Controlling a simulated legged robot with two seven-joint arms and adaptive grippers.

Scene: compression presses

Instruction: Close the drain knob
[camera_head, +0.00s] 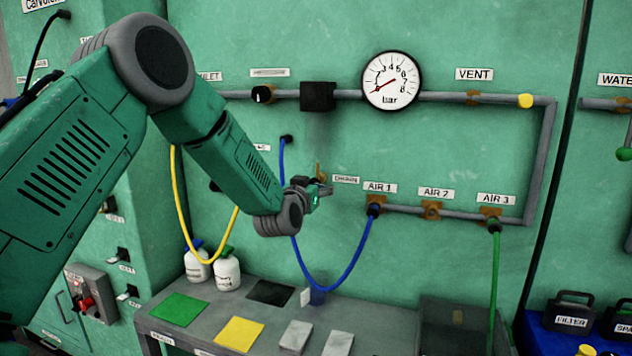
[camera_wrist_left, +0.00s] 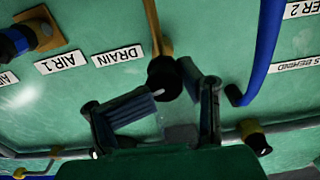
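The drain knob (camera_wrist_left: 163,80) is a black round cap on a brass stem, beside the DRAIN label (camera_wrist_left: 118,56), which appears upside down in the left wrist view. In the head view the brass stem (camera_head: 320,170) shows just left of the drain label (camera_head: 346,180), and the knob is mostly hidden by my gripper. My left gripper (camera_head: 322,190) is up at the panel by the knob. In the left wrist view my left gripper (camera_wrist_left: 175,98) has its fingers apart, with the knob at their tips. I cannot tell whether they touch it. My right gripper is out of view.
A blue hose (camera_head: 345,272) hangs below the gripper and runs to the AIR 1 port (camera_head: 375,204). Pipes and a pressure gauge (camera_head: 391,80) sit above and right. The workbench (camera_head: 380,320) below holds coloured squares, and white bottles (camera_head: 227,272) stand at its back left.

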